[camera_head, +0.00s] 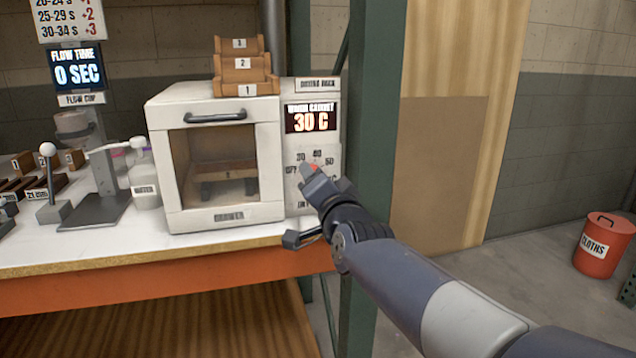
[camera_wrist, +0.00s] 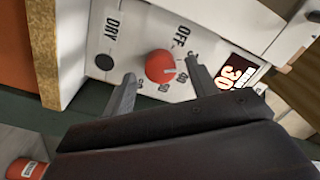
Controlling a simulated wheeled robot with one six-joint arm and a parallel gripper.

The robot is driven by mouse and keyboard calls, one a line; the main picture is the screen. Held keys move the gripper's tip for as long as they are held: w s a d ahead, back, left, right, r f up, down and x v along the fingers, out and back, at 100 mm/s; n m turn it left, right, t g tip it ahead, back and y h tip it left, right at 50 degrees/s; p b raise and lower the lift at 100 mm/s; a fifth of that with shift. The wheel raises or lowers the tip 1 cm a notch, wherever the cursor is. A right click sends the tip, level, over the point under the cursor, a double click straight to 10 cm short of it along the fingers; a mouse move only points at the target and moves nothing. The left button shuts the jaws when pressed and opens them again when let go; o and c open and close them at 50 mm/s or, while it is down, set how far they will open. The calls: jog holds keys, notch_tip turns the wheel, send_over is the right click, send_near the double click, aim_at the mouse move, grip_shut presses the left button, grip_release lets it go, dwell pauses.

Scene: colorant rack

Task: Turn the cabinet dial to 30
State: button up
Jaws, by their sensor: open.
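The white cabinet (camera_head: 222,222) stands on the bench with its glass door closed. Its display (camera_head: 311,118) reads 30 C. The red dial (camera_wrist: 160,66) is on the panel below the display, with OFF and number marks around it; in the head view my gripper hides most of it. In the wrist view the dial's pale pointer line faces the number marks, but the exact mark is too small to read. My gripper (camera_wrist: 160,83) is open, with one finger on either side of the dial; I cannot tell whether they touch it.
A black DRY button (camera_wrist: 104,62) is on the same panel. Wooden holders (camera_head: 245,75) are stacked on the cabinet. A green post (camera_head: 368,130) stands just right of it. A red CLOTHS bin (camera_head: 604,245) is on the floor at right.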

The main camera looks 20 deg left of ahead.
jog(key=v, duration=1)
jog(key=shift+s+p, duration=0.15)
jog(key=shift+p, duration=0.25)
jog(key=x, duration=1)
jog(key=shift+w+a+b, duration=0.15)
jog(key=shift+w+b, duration=0.25)
jog(key=shift+s, duration=0.1)
